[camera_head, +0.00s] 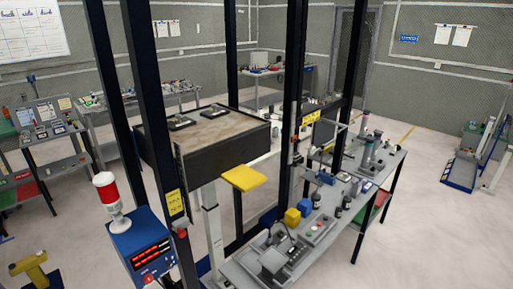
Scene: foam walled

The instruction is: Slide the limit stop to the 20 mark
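I cannot pick out the limit stop or any 20 mark with certainty at this size. A thin grey upright rod (293,125) runs beside a black post of the tall frame, with small fittings partway down. A yellow label (311,118) with unreadable print is beside it. Another yellow label (174,203) is on the near left post, with a small red part (181,233) below it. Neither of my grippers shows in the head view.
Black posts (146,85) surround a raised dark-sided platform (228,150) with a yellow plate (244,178) at its front. A cluttered grey bench (245,272) stands right of it. A blue box (145,245) with a red-white beacon (107,189) stands front left.

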